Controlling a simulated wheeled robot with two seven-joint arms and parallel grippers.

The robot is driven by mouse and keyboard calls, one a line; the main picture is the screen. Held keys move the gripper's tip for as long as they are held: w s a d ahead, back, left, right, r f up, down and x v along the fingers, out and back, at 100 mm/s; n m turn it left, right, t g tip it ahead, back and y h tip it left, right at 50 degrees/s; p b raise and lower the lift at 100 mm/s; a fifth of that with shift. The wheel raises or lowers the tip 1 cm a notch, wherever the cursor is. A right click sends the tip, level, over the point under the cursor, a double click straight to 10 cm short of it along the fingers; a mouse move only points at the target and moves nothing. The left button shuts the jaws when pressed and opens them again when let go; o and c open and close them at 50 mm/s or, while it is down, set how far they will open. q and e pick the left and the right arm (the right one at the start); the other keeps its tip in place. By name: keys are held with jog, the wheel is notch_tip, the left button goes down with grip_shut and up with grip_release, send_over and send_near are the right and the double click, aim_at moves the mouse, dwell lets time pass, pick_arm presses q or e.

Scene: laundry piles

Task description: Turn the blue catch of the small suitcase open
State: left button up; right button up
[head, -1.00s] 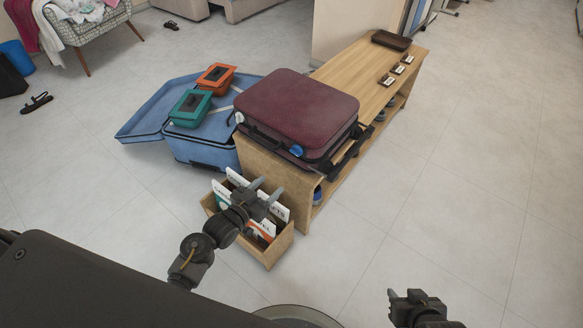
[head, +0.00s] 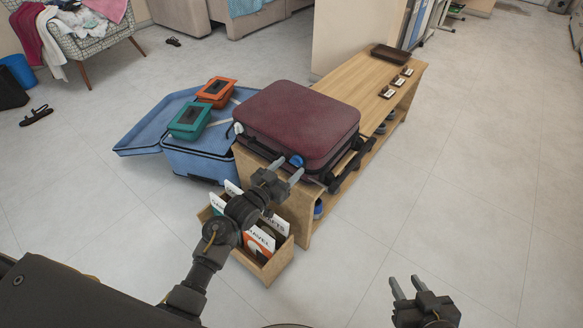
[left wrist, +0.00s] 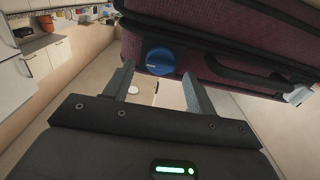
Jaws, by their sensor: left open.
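The small maroon suitcase (head: 300,120) lies flat on the near end of the wooden bench (head: 350,62). My left gripper (head: 286,171) is open and empty, close in front of the catch; no contact shows. It also appears in the left wrist view (left wrist: 155,78). My right gripper (head: 404,287) is open and empty, low over the floor at the right.
A wooden box of cards (head: 268,272) stands on the floor below my left arm. An open blue suitcase (head: 190,157) with a green case (head: 190,118) and an orange case (head: 216,92) is at left. Floor at the right is clear.

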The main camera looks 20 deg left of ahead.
pick_arm(q)
jog(key=shift+x, duration=0.85)
pick_arm(e)
jog(key=shift+w+a+r+t+y, duration=0.3)
jog(key=shift+a+r+t, duration=0.15)
jog(key=shift+r+t, duration=0.05)
pick_arm(q)
jog(key=shift+c, duration=0.2)
